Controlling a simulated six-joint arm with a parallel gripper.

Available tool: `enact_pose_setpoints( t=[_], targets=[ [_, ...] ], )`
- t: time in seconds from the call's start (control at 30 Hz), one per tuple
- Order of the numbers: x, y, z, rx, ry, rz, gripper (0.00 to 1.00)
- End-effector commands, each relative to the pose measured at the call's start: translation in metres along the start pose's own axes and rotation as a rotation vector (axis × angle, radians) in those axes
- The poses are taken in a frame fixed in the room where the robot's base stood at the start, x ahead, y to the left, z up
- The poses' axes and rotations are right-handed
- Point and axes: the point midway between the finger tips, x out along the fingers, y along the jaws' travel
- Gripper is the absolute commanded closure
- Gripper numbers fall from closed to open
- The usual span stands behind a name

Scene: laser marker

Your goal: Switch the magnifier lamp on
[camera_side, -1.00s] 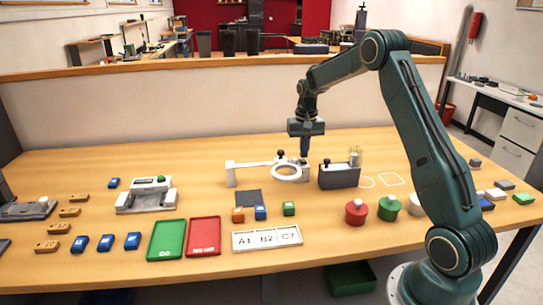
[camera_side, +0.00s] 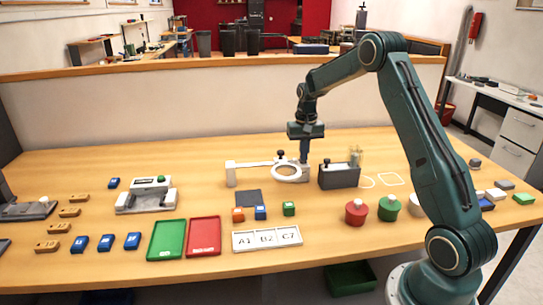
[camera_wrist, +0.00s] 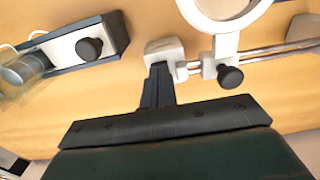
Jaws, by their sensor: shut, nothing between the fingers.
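The magnifier lamp is a white ring (camera_side: 287,180) on a thin arm, with a white post (camera_side: 231,174) at its left end. A black knob (camera_side: 281,154) stands on it behind the ring. In the wrist view the ring (camera_wrist: 228,22) is at the top, with the black knob (camera_wrist: 230,77) below it. A small white block (camera_wrist: 164,50) sits at the end of the lamp's bar. My gripper (camera_side: 304,160) is shut and empty, pointing down at the lamp's right end. In the wrist view its fingertips (camera_wrist: 159,70) are right at the white block; I cannot tell whether they touch.
A dark box (camera_side: 338,177) with a black knob and a clear jar (camera_side: 356,157) stands close on the right. Red (camera_side: 356,212) and green (camera_side: 388,209) round containers stand in front right. A dark square mat (camera_side: 248,198) lies front left. The table behind the lamp is clear.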

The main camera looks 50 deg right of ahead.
Motion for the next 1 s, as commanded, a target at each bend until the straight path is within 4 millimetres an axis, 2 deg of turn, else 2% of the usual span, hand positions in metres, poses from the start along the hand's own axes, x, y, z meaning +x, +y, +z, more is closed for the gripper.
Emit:
enact_pose_setpoints(
  t=[1.0],
  targets=[
    [0.0066,0.0001,0.0002,0.000,-0.001,0.000,1.00]
  ],
)
